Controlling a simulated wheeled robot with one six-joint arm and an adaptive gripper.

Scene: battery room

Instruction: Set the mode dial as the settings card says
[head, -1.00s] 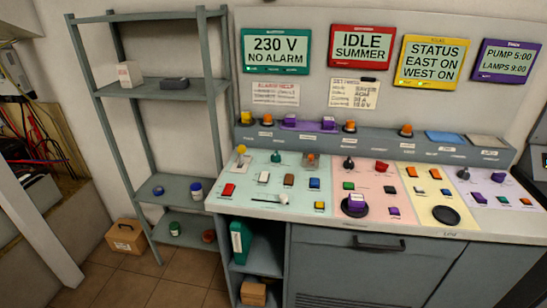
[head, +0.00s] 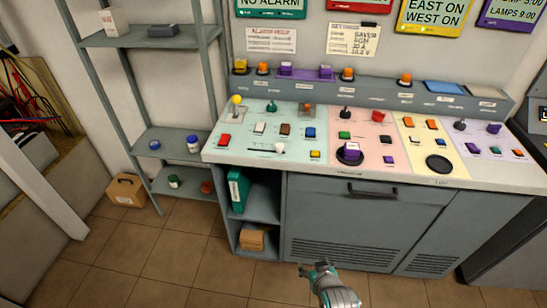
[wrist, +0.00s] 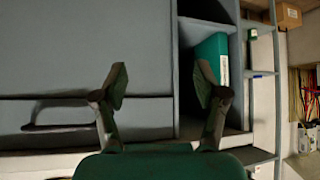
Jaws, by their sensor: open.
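The settings card (head: 353,40) hangs on the back wall under the red display; its first value seems to read SAVER and the other lines are small. I cannot tell which control is the mode dial, as the panel labels are too small. Candidates are a teal knob (head: 272,107) on the pale green section, a dark knob (head: 345,113) on the pink one and another dark knob (head: 460,125) on the lilac one. My gripper (head: 319,267) is low in front of the cabinet, below the panel. The wrist view shows its fingers (wrist: 163,85) apart with nothing between them.
The control desk (head: 330,176) carries many buttons, a white slider knob (head: 280,148) and a purple block (head: 350,149) on a black disc. The cabinet handle (head: 373,190) juts out. A teal binder (head: 238,189) stands in an open shelf. The tiled floor (head: 150,255) at left is mostly clear.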

